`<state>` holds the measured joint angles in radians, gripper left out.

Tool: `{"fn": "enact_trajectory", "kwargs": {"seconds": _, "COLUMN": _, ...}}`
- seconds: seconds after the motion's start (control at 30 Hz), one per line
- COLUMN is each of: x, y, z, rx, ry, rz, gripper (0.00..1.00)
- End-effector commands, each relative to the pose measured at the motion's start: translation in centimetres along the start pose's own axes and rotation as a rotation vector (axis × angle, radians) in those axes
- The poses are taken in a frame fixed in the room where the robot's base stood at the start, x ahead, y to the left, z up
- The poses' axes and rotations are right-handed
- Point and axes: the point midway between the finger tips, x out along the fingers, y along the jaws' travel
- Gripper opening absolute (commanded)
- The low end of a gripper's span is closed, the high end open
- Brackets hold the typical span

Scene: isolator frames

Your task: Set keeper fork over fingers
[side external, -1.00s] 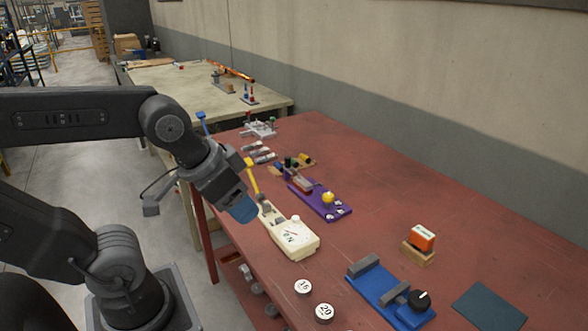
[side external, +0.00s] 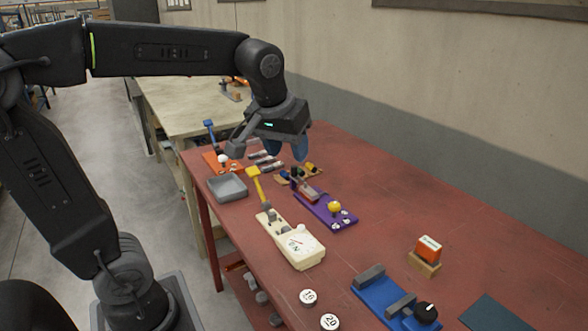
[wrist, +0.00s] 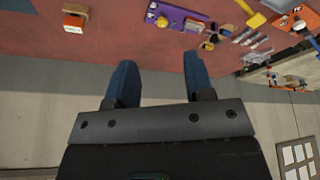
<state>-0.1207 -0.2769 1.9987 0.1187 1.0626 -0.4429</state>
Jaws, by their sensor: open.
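My gripper (side external: 299,148) is raised over the far part of the red table, pointing down. The wrist view shows its two blue fingers (wrist: 160,80) apart with nothing between them. I cannot tell for sure which piece is the keeper fork. An orange base (side external: 236,168) with a blue-handled lever (side external: 209,127) stands at the far left. Several small grey pieces (side external: 265,158) lie beside it, partly behind the gripper. A cream device (side external: 301,247) with a yellow-handled lever (side external: 256,186) and a purple base (side external: 334,213) with a yellow knob stand nearer.
A grey tray (side external: 227,188) sits at the table's left edge. A blue base (side external: 385,302), an orange block (side external: 428,246) on wood, a dark mat (side external: 494,316) and two numbered discs (side external: 308,297) lie nearer. A wall runs behind.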

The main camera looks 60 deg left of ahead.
Motion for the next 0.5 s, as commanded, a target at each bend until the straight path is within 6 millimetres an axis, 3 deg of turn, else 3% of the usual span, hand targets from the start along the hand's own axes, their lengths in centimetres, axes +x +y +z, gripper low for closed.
{"fn": "enact_trajectory", "kwargs": {"seconds": 0.03, "x": 0.8, "y": -0.1, "z": -2.5, "rx": -0.08, "ry": -0.016, "rz": -0.035, "gripper": 0.48}}
{"fn": "enact_trajectory", "kwargs": {"seconds": 0.2, "x": 3.9, "y": -1.1, "z": -9.8, "rx": -0.353, "ry": -0.038, "rz": -0.148, "gripper": 0.48}}
{"fn": "enact_trajectory", "kwargs": {"seconds": 0.37, "x": 8.1, "y": -3.1, "z": -15.8, "rx": -0.615, "ry": -0.038, "rz": -0.26, "gripper": 0.48}}
{"fn": "enact_trajectory", "kwargs": {"seconds": 0.5, "x": 12.7, "y": -5.7, "z": -19.9, "rx": -0.842, "ry": -0.021, "rz": -0.363, "gripper": 0.48}}
